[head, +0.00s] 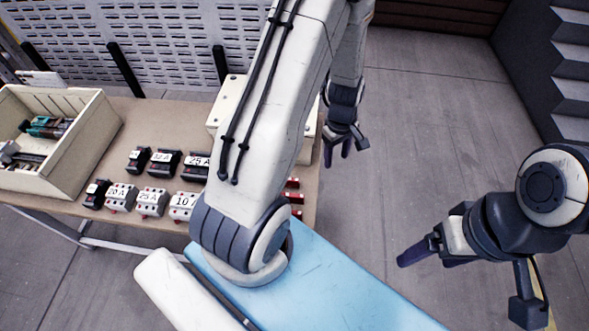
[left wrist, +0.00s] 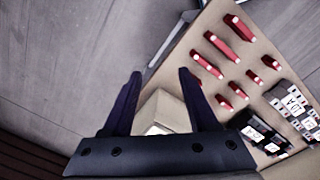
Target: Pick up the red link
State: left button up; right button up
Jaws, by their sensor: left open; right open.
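Several red links lie in rows on the table; in the left wrist view they run across the right part, one of the larger ones (left wrist: 240,28) near the top. In the head view only the ends of a few red links (head: 293,197) show beside my arm, which hides the others. My left gripper (head: 337,152) is open and empty, off the table's right edge. In the left wrist view its two dark fingers (left wrist: 159,73) stand apart, with a pale box beyond them and the red links to their right. My right gripper (head: 415,252) is open and empty over the floor at the right.
The table (head: 165,118) carries rows of labelled breakers (head: 150,200) and a beige bin (head: 60,180) with tools at the left. A pale box (head: 233,95) stands at the back, partly behind my arm. The floor right of the table is clear.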

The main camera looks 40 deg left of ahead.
pick_arm(q)
jog(key=s+a+f+n, duration=0.1)
jog(key=a+f+n, duration=0.2)
jog(key=a+f, duration=0.1)
jog(key=s+a+f+n+b, duration=0.1)
jog(key=s+a+f+n, duration=0.1)
jog(key=f, duration=0.4)
jog(key=s+a+f+n+b, duration=0.1)
jog(key=a+f+n, duration=0.4)
jog(key=a, duration=0.2)
jog(key=shift+s+f, duration=0.1)
jog(key=shift+s, duration=0.15)
jog(key=f+b, duration=0.1)
jog(key=f, duration=0.1)
jog(key=f+b, duration=0.3)
jog(key=f, duration=0.1)
jog(key=shift+w+a, duration=0.1)
jog(key=shift+w, duration=0.15)
jog(key=shift+r, duration=0.15)
pick_arm(e)
notch_tip(320, 180, down, 5)
jog(key=shift+a+f, duration=0.1)
jog(key=shift+f, duration=0.05)
pick_arm(q)
grip_shut()
